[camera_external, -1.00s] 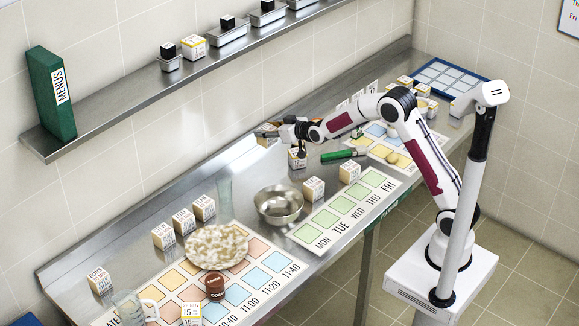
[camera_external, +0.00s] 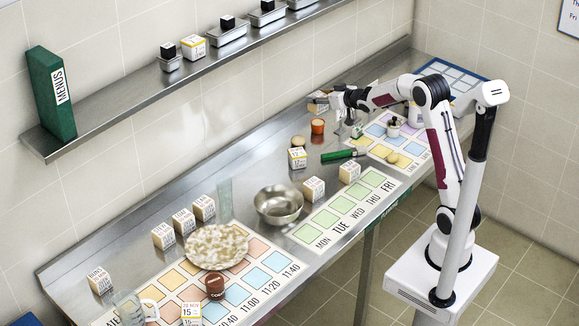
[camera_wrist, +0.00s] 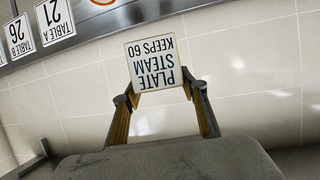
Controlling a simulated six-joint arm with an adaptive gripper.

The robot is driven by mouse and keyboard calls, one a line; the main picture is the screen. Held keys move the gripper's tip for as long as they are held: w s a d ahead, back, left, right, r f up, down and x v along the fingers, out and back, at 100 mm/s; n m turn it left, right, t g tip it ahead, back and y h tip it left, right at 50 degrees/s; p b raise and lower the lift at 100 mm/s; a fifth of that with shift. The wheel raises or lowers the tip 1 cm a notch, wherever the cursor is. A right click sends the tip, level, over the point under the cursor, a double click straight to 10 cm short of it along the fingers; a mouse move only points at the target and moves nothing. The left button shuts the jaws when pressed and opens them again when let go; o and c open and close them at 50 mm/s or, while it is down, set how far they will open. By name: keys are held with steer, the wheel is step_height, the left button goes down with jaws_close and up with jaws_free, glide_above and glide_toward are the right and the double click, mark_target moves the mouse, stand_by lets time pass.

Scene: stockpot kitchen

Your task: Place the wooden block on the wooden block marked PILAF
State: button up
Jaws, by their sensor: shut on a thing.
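My gripper (camera_wrist: 160,88) is shut on a pale wooden block (camera_wrist: 155,62). In the wrist view the block's printed face reads STEAM PLATE KEEPS 60, upside down. In the external view the held block (camera_external: 317,102) is at the back of the counter near the wall, left of my gripper (camera_external: 331,101). Whether it touches anything is unclear. Other lettered blocks stand on the counter: one (camera_external: 297,157) left of the green-handled tool, one (camera_external: 314,189) by the bowl, one (camera_external: 350,171) behind the green day squares, and several at the left (camera_external: 184,222). I cannot read PILAF on any.
A metal bowl (camera_external: 279,205), a white plate of food (camera_external: 216,247) and a glass jug (camera_external: 127,305) occupy the counter. An orange cup (camera_external: 317,130) and a green-handled tool (camera_external: 343,155) lie closer to my gripper. A steel shelf (camera_external: 125,110) runs above along the wall.

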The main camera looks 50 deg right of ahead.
steer(key=s+d+r, duration=0.2)
steer(key=s+d, duration=0.3)
steer(key=n+y, duration=0.6)
steer(key=y, duration=0.1)
glide_above(350, 166)
steer(key=shift+g, duration=0.4)
step_height(350, 166, down, 4)
steer(key=shift+f, duration=0.15)
steer(key=shift+f, duration=2.95)
steer(key=shift+f, duration=0.15)
steer(key=shift+f, duration=1.95)
